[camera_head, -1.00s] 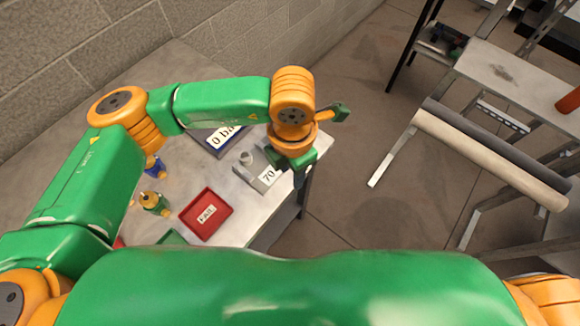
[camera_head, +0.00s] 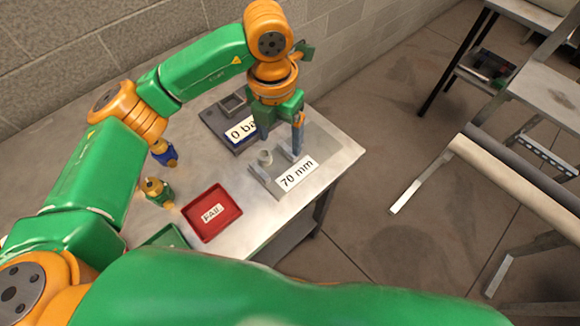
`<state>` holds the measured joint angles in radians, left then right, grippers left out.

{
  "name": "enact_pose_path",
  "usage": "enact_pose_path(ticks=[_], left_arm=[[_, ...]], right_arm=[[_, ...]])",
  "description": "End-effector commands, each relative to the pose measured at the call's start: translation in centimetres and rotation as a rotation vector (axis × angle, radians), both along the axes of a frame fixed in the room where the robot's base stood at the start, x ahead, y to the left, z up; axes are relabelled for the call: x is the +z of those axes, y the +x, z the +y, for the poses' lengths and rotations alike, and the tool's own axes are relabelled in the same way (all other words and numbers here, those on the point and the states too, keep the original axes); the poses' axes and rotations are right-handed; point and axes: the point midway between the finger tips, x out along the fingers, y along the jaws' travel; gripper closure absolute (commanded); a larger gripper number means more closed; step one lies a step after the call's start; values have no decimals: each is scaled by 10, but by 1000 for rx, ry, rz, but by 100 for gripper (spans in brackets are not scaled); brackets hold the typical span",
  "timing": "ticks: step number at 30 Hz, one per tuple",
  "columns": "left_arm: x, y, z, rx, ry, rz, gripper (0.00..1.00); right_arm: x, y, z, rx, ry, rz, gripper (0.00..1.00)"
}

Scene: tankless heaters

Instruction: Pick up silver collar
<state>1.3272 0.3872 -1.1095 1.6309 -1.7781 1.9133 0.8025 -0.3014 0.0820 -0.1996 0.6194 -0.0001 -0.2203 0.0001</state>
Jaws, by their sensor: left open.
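A small silver-grey round part (camera_head: 265,157), which looks like the silver collar, stands on the left of a grey fixture labelled "70 mm" (camera_head: 297,174) on the metal table. My left gripper (camera_head: 281,142) points down just behind and above this fixture. Its two fingers are apart with nothing visible between them. One finger is near the round part, but I cannot tell whether they touch. My right gripper is out of view.
A dark fixture labelled "0 ba..." (camera_head: 218,127) stands behind to the left. A red "FAIL" tray (camera_head: 212,212), a green tray (camera_head: 165,238) and blue (camera_head: 165,154) and green (camera_head: 157,192) fittings are on the table (camera_head: 262,222). The table's right corner is bare.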

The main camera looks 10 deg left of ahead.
Motion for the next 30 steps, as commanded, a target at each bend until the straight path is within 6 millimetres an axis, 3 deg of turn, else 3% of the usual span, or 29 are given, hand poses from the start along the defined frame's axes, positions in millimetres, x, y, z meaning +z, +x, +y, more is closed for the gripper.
enact_pose_path(ticks=[1,4,8,12,16,22,23,30], left_arm=[[-32,8,20,104,11,9,22],[-45,15,40,208,29,9,22],[-58,15,40,211,32,10,22],[-86,15,38,207,31,10,22],[-105,16,38,206,30,6,22],[-108,17,38,204,30,4,22],[-108,17,38,204,30,4,27],[-108,17,38,203,30,4,92]], right_arm=[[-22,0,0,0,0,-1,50],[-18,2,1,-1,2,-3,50],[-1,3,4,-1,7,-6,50],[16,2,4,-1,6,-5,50],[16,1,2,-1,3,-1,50],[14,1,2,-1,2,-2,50],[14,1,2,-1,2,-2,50],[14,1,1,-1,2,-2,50]])
